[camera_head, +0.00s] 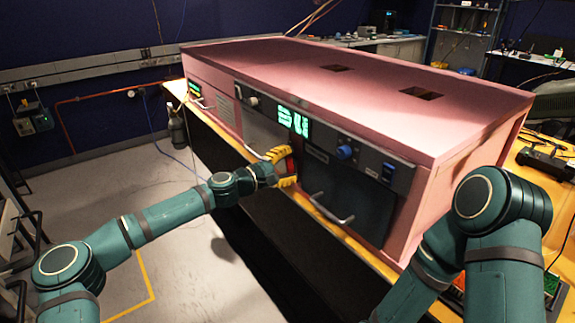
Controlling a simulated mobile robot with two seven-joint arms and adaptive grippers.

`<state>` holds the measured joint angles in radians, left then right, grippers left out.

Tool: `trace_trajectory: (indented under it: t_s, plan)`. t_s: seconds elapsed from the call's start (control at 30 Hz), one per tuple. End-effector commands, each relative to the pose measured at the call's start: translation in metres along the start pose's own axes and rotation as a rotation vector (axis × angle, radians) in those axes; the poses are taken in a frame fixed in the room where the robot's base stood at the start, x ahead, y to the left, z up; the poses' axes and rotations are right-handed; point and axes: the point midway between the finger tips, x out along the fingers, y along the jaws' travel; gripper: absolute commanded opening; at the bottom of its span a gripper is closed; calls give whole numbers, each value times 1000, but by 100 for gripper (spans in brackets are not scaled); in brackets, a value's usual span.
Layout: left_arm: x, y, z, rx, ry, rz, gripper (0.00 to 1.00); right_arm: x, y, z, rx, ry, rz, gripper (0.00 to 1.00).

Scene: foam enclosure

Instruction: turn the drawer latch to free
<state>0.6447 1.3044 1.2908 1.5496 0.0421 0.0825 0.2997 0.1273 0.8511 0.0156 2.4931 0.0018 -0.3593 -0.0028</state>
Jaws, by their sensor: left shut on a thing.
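My left gripper (284,168), with yellow fingers, is at the front face of a long pink foam enclosure (450,155). It is shut at the panel, with a small red part showing between its fingers. The drawer latch is hidden by the fingers, so its angle cannot be told. Beside the gripper, the dark drawer front (345,190) has a curved metal handle (330,212) and looks closed. My right arm stands at the right, and its gripper is out of view.
The enclosure sits on a wooden bench (352,240). Above the drawer are a green-lit display (293,121) and a blue knob (345,152). Another metal handle (252,152) is left of my left gripper. The grey floor (190,270) in front is mostly clear.

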Motion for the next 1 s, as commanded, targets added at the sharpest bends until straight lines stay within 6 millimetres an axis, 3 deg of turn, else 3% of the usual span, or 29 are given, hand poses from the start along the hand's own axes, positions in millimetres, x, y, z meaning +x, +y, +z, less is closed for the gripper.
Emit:
trace_trajectory:
  t_s: [0.43, 1.0]
  plan:
    - [2, 6, 2, 262, 2, 9, 24, 0, 0, 0, 0, 0, 0, 0]
    - [2, 6, 2, 315, 2, 9, 24, 0, 0, 0, 0, 0, 0, 0]
